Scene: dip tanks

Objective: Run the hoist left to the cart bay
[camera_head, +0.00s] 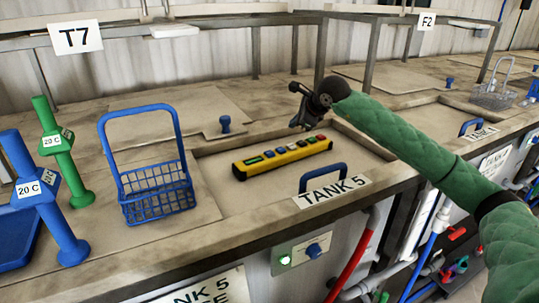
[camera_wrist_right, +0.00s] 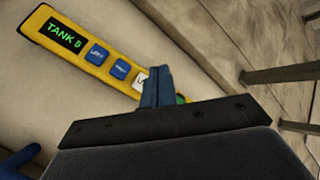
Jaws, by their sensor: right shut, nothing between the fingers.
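A yellow hoist pendant (camera_head: 283,158) with a display and a row of coloured buttons lies on the tank 5 lid in the head view. In the right wrist view the pendant (camera_wrist_right: 88,58) display reads TANK 5. Next to it are a blue button (camera_wrist_right: 97,54) that seems to read LEFT, another blue button (camera_wrist_right: 121,69) and a white one, partly covered. My right gripper (camera_head: 301,120) is shut and empty, above the pendant's far side. Its fingers (camera_wrist_right: 160,86) hide the further buttons; I cannot tell whether they touch. The hoist itself and my left gripper are not in view.
A blue wire basket (camera_head: 157,190) with a tall handle stands left of the pendant. Green (camera_head: 62,150) and blue (camera_head: 40,195) 20 C posts stand further left. A blue lid handle (camera_head: 323,177) rises in front of the pendant. A grey basket (camera_head: 494,97) stands at the right.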

